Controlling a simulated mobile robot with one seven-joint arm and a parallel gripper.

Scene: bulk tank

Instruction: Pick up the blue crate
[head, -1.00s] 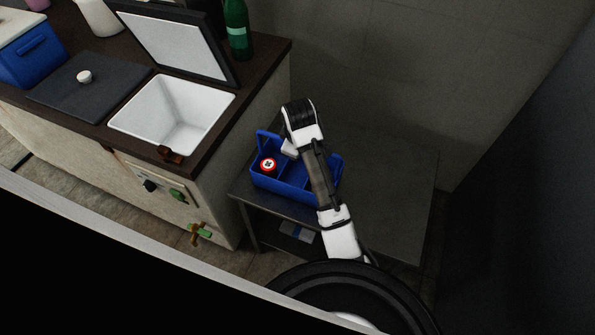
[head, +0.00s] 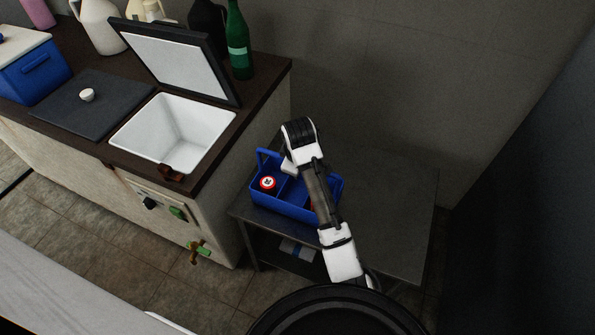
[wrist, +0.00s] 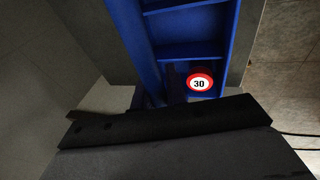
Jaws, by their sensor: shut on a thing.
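The blue crate (head: 287,207) is at the table's left end in the head view. It is an open box with compartments and a raised handle. My gripper (head: 289,168) is over it, shut on its handle; the arm hides the grip and the crate's right part. A red-rimmed round-topped item (head: 268,183) sits in the crate's left compartment. In the wrist view the crate (wrist: 190,50) fills the upper middle, with the item's "30" label (wrist: 199,83) beside my dark jaw (wrist: 165,122). I cannot tell whether the crate touches the table.
The grey metal table (head: 390,215) is bare to the right. The counter with an open white basin (head: 173,130) and raised lid (head: 178,55) stands close to the left. A green bottle (head: 238,45) stands behind the lid. A wall closes off the back.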

